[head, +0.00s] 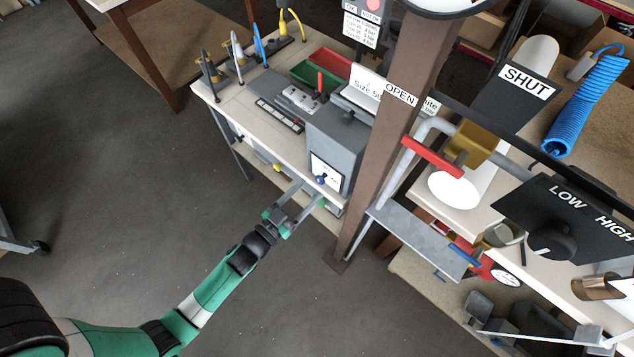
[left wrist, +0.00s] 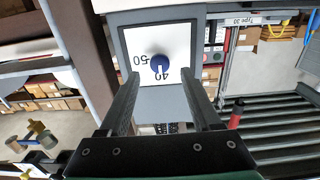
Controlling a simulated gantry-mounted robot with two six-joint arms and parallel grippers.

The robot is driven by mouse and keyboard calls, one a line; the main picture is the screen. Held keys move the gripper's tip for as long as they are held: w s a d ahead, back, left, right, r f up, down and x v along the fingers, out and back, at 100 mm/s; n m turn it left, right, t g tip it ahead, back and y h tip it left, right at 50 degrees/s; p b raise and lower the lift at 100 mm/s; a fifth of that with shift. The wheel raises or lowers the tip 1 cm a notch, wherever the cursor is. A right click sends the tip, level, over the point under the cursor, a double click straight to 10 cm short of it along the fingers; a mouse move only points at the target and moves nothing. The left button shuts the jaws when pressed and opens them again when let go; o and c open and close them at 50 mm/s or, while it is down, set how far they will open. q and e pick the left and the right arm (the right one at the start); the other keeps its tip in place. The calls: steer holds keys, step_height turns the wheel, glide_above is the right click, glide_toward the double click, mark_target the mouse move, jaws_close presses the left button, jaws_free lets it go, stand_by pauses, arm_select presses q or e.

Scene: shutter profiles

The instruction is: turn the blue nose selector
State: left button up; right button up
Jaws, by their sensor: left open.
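The blue nose selector (head: 321,180) is a small round knob on a white dial plate on the front of a grey box (head: 343,140). In the left wrist view the knob (left wrist: 160,63) has a white pointer mark pointing down toward the number 40, and 50 shows to its left. My left gripper (head: 309,193) is open and empty, just in front of the dial and close to it. In the left wrist view its two fingers (left wrist: 160,88) stand either side of the knob, apart from it. My right gripper is not in view.
A brown post (head: 385,150) stands right of the grey box. A red-handled pipe valve (head: 432,157) and a grey shelf (head: 420,240) lie beyond it. Tools (head: 238,58) stand at the bench's back left. Open floor (head: 120,190) lies left of the bench.

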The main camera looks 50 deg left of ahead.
mark_target(318, 181)
arm_select(q)
steer(key=w, duration=0.4)
steer(key=shift+w+a+b, duration=0.25)
steer(key=shift+b, duration=0.05)
jaws_close()
